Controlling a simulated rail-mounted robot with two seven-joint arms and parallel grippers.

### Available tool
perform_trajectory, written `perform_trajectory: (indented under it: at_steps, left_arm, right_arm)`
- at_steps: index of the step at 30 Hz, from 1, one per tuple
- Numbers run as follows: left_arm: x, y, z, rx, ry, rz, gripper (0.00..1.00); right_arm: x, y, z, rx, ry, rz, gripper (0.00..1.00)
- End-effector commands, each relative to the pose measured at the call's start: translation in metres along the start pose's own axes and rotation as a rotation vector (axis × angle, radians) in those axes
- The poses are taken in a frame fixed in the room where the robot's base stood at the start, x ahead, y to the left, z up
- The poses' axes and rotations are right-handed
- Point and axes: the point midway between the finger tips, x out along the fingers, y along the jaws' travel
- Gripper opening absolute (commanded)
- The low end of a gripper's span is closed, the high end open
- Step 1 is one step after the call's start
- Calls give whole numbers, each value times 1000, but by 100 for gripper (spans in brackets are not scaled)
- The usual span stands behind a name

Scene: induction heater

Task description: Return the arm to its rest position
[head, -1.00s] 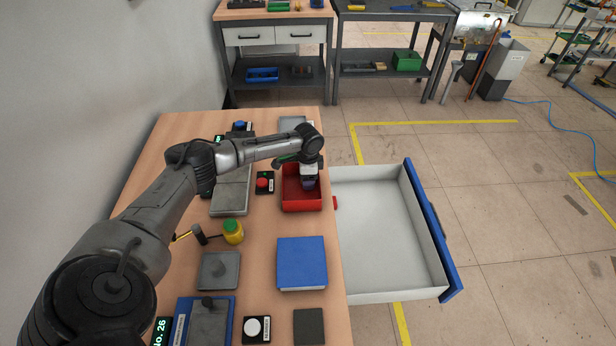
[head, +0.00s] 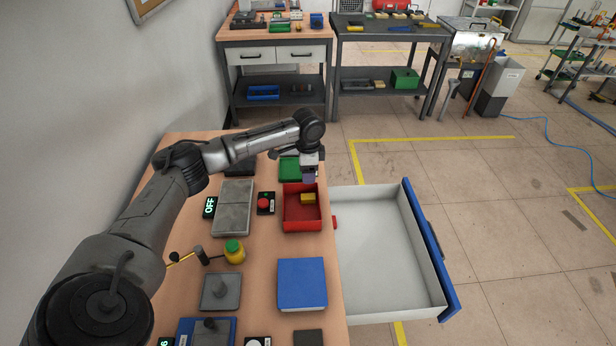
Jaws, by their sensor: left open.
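My left arm reaches in from the left over the wooden table. My left gripper (head: 309,179) points down, open, just behind and above the far edge of the red bin (head: 302,222). A small yellow block (head: 308,198) lies in the red bin, apart from the gripper. The fingertips are small and partly dark in this view. My right gripper is not in view.
The white drawer (head: 385,250) stands open to the right of the table, empty. On the table are a blue box (head: 302,283), a grey plate (head: 233,207), a red button (head: 264,203), a yellow jar (head: 234,252) and a green tray (head: 289,168).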

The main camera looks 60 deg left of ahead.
Motion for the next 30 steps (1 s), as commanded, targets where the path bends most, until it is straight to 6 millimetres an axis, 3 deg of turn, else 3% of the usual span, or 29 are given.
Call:
perform_trajectory:
  at_steps: [6, 23, 27, 30]
  left_arm:
    - [-9, 0, 0, 0, 1, 0, 61]
    - [-9, 0, 0, -2, 0, 0, 61]
    - [-8, 0, 0, -62, 1, 0, 61]
    - [-10, -12, 4, -143, -26, -88, 61]
  right_arm:
    - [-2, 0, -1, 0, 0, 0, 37]
    - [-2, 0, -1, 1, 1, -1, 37]
    - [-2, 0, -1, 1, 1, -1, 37]
    - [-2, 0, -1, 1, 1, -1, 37]
